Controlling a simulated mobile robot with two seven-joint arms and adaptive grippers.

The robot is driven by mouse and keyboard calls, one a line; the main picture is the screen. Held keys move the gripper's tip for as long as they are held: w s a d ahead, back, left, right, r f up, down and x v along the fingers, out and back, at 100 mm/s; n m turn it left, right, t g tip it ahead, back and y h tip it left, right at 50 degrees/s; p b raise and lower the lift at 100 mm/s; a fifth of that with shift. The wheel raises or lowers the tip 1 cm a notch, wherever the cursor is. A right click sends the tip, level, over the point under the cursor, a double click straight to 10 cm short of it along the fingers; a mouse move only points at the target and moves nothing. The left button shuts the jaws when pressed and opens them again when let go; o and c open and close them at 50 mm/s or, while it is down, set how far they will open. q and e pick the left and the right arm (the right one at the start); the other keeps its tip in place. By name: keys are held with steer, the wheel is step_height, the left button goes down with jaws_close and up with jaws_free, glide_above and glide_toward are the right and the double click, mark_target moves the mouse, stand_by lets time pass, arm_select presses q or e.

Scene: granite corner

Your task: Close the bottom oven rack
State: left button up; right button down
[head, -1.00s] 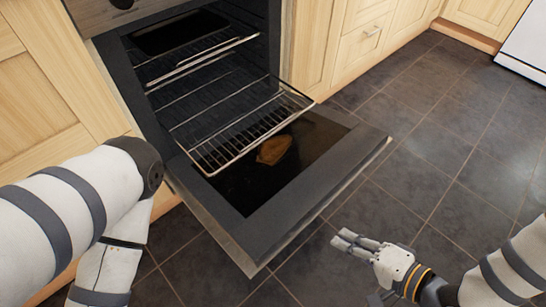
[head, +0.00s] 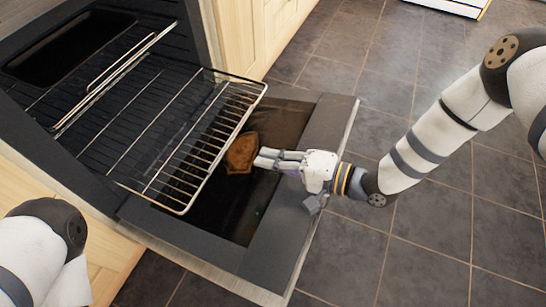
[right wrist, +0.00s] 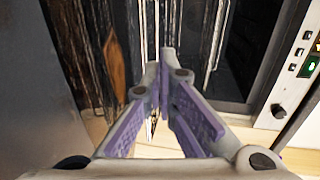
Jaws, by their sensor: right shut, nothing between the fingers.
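The bottom oven rack (head: 222,139) is a wire rack pulled partly out of the oven, its front part over the lowered oven door (head: 270,244). My right gripper (head: 262,158) is shut and empty, above the door and in front of the rack's front bar. A small gap shows between its fingertips and the rack in the head view. In the right wrist view my right gripper (right wrist: 163,60) has its purple-padded fingers together at the tips, pointing at the rack's wires. My left gripper is out of view; only part of my left arm shows.
An upper rack (head: 115,78) sits inside the oven. A brown piece (head: 241,153), perhaps food, shows by the open door's glass. Wooden cabinets (head: 262,30) stand beside the oven. The dark tiled floor (head: 420,235) is clear at right.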

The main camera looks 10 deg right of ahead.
steer(key=b+x, duration=0.1)
steer(key=x, duration=0.7)
steer(key=shift+b, duration=0.3)
steer(key=shift+w+a, duration=0.25)
steer(key=shift+a, duration=0.1)
